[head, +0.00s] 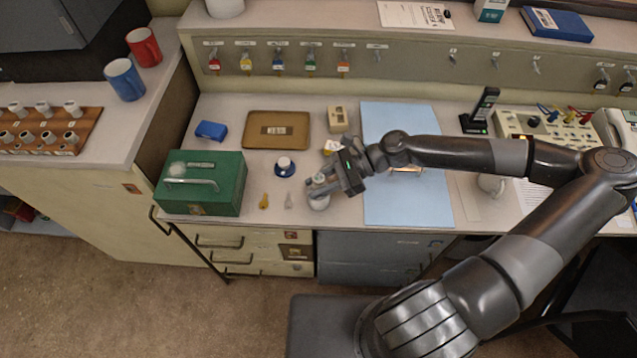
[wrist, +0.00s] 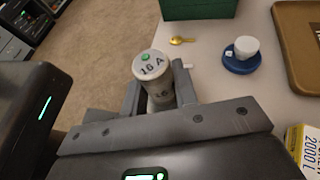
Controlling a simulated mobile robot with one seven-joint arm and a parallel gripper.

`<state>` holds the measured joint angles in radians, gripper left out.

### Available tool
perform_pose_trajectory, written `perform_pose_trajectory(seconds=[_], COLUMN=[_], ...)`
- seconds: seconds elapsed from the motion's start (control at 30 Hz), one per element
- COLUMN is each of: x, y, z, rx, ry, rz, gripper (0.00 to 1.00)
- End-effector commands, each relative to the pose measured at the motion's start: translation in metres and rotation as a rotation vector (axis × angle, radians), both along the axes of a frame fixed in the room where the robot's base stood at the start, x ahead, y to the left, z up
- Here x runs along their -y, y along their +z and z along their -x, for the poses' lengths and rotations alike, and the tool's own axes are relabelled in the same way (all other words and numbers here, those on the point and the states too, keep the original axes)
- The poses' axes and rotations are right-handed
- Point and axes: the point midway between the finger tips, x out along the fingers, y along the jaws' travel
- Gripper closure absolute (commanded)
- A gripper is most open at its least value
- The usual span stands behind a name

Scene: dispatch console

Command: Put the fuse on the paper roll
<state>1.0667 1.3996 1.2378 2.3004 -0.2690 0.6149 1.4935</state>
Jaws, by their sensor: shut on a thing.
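The fuse, a pale cylinder marked "16 A" with a green dot on top, is upright between the fingers of my gripper (head: 319,186) in the head view. It shows clearly in the wrist view as the fuse (wrist: 151,66), gripped from both sides. My gripper is shut on it above the front part of the desk. A white, rounded thing, apparently the paper roll (head: 319,203), shows directly below the fingers in the head view. The fingers partly hide it, and I cannot tell whether the fuse touches it. In the wrist view it is hidden.
A green box (head: 202,184) stands to the left. A white piece on a blue base (head: 285,167), a yellow item (head: 264,201) and a small pale item (head: 289,201) lie nearby. A brown tray (head: 256,127) is behind. A blue mat (head: 400,203) lies to the right, under my arm.

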Motion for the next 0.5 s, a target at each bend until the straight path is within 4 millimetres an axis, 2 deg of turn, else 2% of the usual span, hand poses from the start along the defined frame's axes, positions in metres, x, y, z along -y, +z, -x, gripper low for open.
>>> perform_pose_trajectory(seconds=[0.03, 0.27, 0.5], x=[0.0, 0.0, 0.0001], y=[-0.0004, -0.0002, 0.0004], z=[0.0, 0.0, 0.0], rx=[-0.001, 0.0, 0.0], ry=[0.0, 0.0, 0.0], rz=[0.0, 0.0, 0.0], gripper=[0.71, 0.52, 0.52])
